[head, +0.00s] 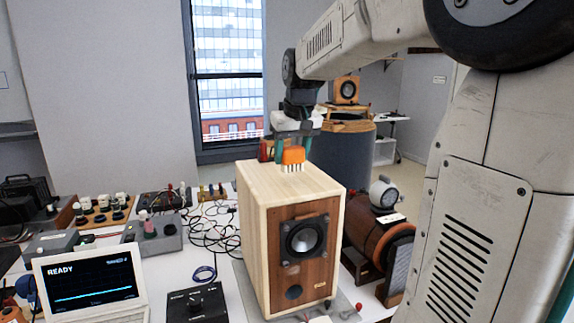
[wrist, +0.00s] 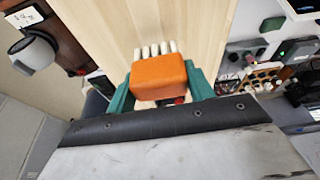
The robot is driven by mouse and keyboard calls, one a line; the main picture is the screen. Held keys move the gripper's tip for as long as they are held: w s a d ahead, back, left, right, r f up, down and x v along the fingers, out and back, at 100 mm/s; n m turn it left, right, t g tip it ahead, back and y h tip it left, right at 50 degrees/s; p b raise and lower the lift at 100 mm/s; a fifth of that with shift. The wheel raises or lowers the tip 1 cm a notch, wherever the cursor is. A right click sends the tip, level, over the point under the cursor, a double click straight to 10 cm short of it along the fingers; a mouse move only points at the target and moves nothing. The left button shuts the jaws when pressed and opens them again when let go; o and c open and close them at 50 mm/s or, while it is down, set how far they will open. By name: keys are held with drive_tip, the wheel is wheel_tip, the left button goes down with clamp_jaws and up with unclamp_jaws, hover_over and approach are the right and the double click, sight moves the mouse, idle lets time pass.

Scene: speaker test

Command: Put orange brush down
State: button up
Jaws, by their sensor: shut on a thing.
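The orange brush (head: 293,156), with pale bristles pointing down, is held between the green fingers of my gripper (head: 293,150). It is over the light wooden top of the speaker box (head: 257,190), towards its back. I cannot tell whether the bristles touch the top. In the wrist view the orange brush (wrist: 158,78) lies between the two green fingers of my gripper (wrist: 160,88), with the bare wooden top (wrist: 200,25) beyond it. My gripper is shut on the brush.
A brown wooden cylinder (head: 376,229) with a grey gauge (head: 384,193) stands right of the speaker box. A screen (head: 90,282) reading READY, a black box (head: 197,303) and tangled cables (head: 215,228) are on the left. The top of the speaker box is otherwise clear.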

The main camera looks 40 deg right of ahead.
sight(294, 149)
drive_tip(key=x, duration=0.3)
drive_tip(key=shift+s+f, duration=0.2)
drive_tip(key=shift+s, duration=0.05)
drive_tip(key=shift+c, duration=0.3)
drive_tip(key=o, duration=0.9)
drive_tip(key=shift+o, duration=0.2)
drive_tip(key=shift+f, duration=0.15)
drive_tip(key=v, duration=0.7)
drive_tip(key=shift+s+a+r, duration=0.3)
drive_tip(key=shift+s, duration=0.15)
drive_tip(key=s+a+f+n, duration=0.1)
drive_tip(key=s+a+f, duration=0.3)
drive_tip(key=s, duration=0.4)
drive_tip(key=s+a+f+n+g, duration=0.1)
drive_tip(key=s+a+f, duration=0.4)
drive_tip(key=s, duration=0.3)
drive_tip(key=s+a+f+g, duration=0.1)
drive_tip(key=s+a+f, duration=0.4)
drive_tip(key=s+a, duration=0.2)
drive_tip(key=shift+s+n+y, duration=0.4)
drive_tip(key=shift+s, duration=0.55)
